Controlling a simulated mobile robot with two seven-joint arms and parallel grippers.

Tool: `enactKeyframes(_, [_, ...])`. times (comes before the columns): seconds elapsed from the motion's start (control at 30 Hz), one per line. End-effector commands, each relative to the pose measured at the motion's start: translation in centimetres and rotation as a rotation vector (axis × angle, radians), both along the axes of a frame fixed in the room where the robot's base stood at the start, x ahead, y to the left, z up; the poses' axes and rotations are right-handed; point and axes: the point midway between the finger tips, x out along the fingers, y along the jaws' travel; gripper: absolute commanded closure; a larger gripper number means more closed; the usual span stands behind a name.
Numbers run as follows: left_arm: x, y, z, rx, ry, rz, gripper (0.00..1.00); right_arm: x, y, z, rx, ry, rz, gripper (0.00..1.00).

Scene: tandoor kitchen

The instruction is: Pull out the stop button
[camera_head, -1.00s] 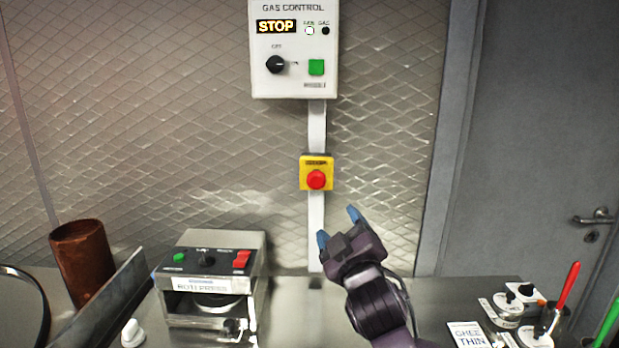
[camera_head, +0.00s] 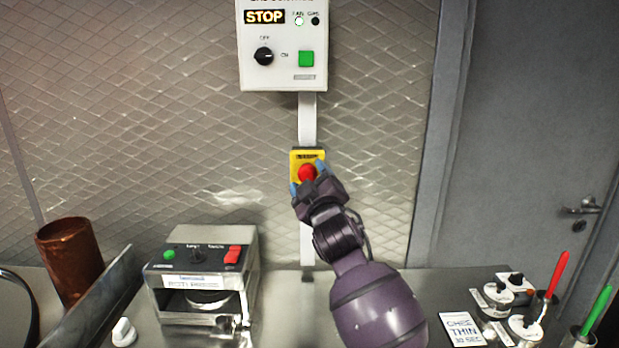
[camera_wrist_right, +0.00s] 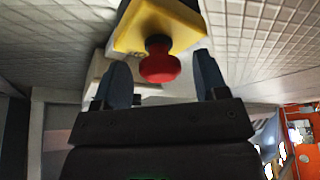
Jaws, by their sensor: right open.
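The red stop button (camera_head: 307,173) sits on a yellow box (camera_head: 296,156) on the tiled wall, below the gas control panel. My right gripper (camera_head: 307,180) is open in front of it, its blue fingertips at the left and right of the button. In the right wrist view the red button (camera_wrist_right: 160,62) shows between the two spread fingers (camera_wrist_right: 165,82), with a gap on each side. The yellow housing (camera_wrist_right: 140,30) is beyond it. I cannot tell whether the button is pressed in. My left gripper is not in view.
The white gas control panel (camera_head: 283,75) above shows a lit STOP sign. A roti press (camera_head: 205,275), a copper-brown cylinder (camera_head: 70,255) and a metal plate edge stand on the counter at left. Pots with red and green handles and a GHEE THIN card (camera_head: 461,329) are at right.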

Motion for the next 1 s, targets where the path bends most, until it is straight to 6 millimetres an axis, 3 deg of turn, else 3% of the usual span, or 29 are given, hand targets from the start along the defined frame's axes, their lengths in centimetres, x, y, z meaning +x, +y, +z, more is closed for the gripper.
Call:
enactKeyframes(0.43, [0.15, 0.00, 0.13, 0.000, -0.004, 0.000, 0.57, 0.72, 0.22, 0.22, 0.000, 0.000, 0.000, 0.34])
enactKeyframes(0.87, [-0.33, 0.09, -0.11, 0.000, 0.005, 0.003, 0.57, 0.70, 0.21, 0.21, 0.000, 0.001, -0.001, 0.99])
enactKeyframes(1.0, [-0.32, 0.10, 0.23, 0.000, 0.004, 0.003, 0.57, 0.50, 0.21, 0.31, 0.000, 0.001, -0.001, 0.99])
